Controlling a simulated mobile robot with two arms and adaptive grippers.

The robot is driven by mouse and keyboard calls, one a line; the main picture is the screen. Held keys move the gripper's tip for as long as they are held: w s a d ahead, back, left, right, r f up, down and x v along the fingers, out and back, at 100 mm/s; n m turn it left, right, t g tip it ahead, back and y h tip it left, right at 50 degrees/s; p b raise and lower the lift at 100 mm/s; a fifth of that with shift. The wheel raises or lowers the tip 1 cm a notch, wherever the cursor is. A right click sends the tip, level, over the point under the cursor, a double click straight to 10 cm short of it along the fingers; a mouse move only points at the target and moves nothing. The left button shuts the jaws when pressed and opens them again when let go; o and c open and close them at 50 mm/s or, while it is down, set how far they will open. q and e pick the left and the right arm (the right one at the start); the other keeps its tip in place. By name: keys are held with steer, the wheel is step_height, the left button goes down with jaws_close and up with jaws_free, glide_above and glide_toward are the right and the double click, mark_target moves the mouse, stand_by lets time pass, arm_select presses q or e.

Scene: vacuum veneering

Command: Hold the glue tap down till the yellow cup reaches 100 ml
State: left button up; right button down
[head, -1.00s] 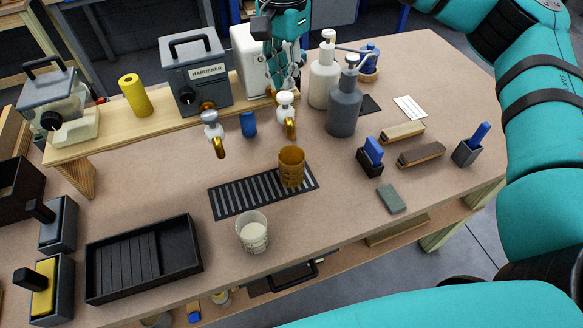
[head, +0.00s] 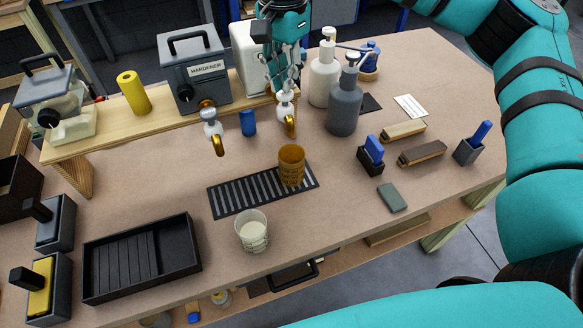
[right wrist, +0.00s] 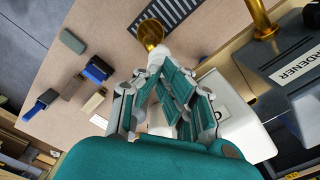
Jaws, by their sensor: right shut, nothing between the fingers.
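The yellow cup (head: 291,168), an amber see-through cup, stands upright on the far right part of the black slatted grate (head: 213,204). Its fill level cannot be read. The glue tap (head: 286,111) has a white head and a brass spout pointing down above the cup. My right gripper (head: 285,92) is shut and empty, its fingertips pointing down at the top of the tap head and seemingly touching it. In the right wrist view the closed fingertips (right wrist: 160,66) meet at the white tap head (right wrist: 157,55), with the yellow cup (right wrist: 150,34) beyond. My left gripper is not in view.
A clear cup with whitish contents (head: 252,233) stands in front of the grate. The grey hardener box (head: 193,75) and its tap (head: 212,128) are left of my gripper. White (head: 324,78) and grey (head: 344,107) pump bottles stand close on its right. A black tray (head: 193,240) lies front left.

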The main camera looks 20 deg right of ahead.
steer(key=shift+f+b, duration=0.7)
steer(key=shift+f, duration=0.35)
stand_by(7.0)
